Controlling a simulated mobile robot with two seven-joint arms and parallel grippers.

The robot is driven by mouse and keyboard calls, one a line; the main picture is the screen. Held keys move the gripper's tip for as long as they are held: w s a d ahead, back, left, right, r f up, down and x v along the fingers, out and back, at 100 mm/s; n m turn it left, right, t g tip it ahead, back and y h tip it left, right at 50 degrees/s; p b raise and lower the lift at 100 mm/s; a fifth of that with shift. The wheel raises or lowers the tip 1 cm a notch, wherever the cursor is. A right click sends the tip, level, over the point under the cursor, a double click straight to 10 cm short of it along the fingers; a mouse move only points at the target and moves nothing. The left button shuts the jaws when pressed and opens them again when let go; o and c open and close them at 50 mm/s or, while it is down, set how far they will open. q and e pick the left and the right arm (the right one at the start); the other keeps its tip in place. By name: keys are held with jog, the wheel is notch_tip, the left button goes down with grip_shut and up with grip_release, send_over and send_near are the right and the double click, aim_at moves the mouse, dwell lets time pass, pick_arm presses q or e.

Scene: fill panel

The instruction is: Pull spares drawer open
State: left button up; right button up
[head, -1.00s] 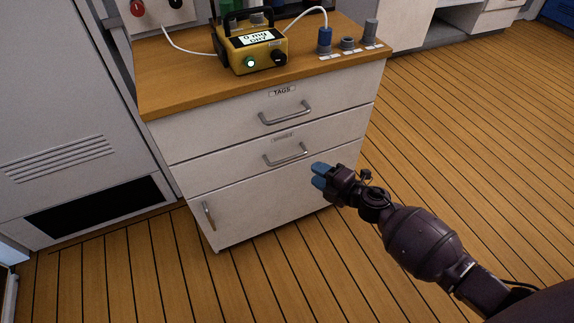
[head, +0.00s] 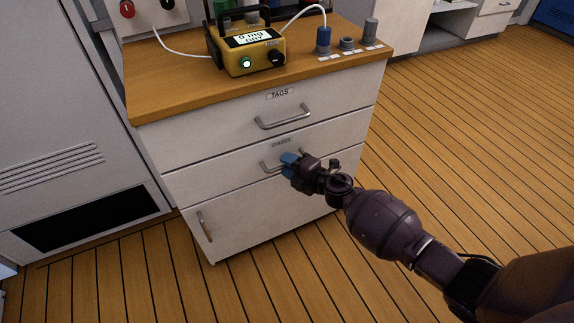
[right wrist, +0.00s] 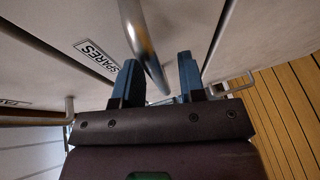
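The white spares drawer (head: 205,178) is the second one down in the cabinet, flush with the front. Its label reads SPARES in the right wrist view (right wrist: 97,56). Its metal bar handle (head: 268,165) is partly hidden by my right gripper (head: 289,161). In the right wrist view, the blue fingers of my right gripper (right wrist: 160,80) are apart, and the handle bar (right wrist: 145,45) runs between them. I see no finger closed on the bar, and cannot tell whether either touches it. My left gripper is not in view.
The tags drawer (head: 220,130) with its handle is above, and a cupboard door (head: 240,220) is below. A yellow meter (head: 249,52) and several small fittings stand on the wooden top (head: 165,88). A grey locker (head: 60,120) is at left. The plank floor (head: 450,170) is clear at right.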

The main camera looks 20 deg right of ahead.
jog(key=shift+w+a, duration=0.1)
jog(key=shift+w, duration=0.1)
grip_shut()
dwell(0.3)
pick_arm(q)
jog(key=p, duration=0.1)
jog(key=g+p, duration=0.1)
jog(key=p, duration=0.1)
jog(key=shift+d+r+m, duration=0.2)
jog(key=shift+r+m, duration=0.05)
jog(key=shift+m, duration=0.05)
pick_arm(e)
jog(key=s, duration=2.4)
jog(key=shift+d, duration=0.4)
jog(key=shift+s, duration=0.1)
grip_release()
